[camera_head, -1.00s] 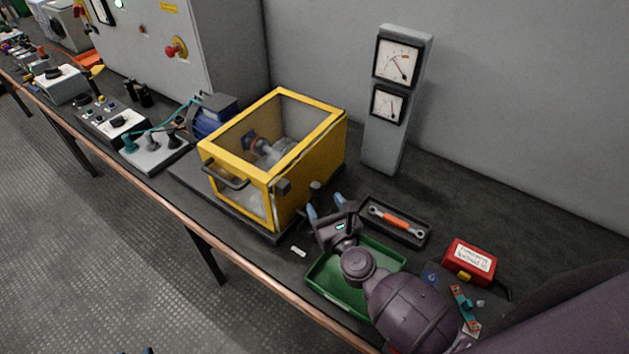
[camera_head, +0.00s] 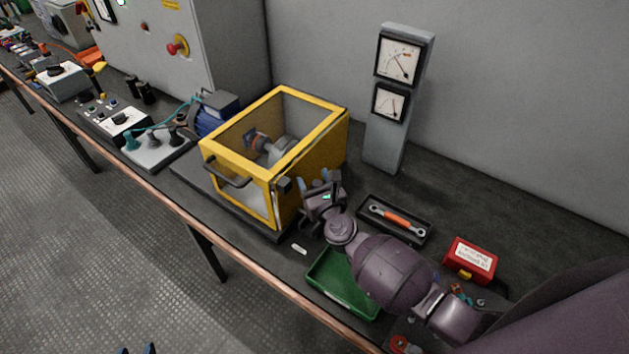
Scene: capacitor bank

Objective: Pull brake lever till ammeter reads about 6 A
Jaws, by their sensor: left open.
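The meter post (camera_head: 384,146) carries an upper dial (camera_head: 399,59) and a lower dial (camera_head: 390,103). Their scales are too small to read, so I cannot tell which is the ammeter. The upper needle slants to the lower right. My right gripper (camera_head: 317,182) is at the right side of the yellow-framed guard box (camera_head: 318,135). Its fingers stand one on each side of where a dark knob showed earlier. The knob, perhaps the brake lever's, is hidden, and I cannot tell whether they grip it. My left gripper (camera_head: 138,350) shows only its blue tips at the bottom edge.
A blue motor (camera_head: 213,117) adjoins the guard box. A black tray with an orange-handled wrench (camera_head: 397,217), a green tray (camera_head: 338,291) and a red box (camera_head: 470,259) lie close to my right arm. A small white piece (camera_head: 299,249) lies near the bench edge.

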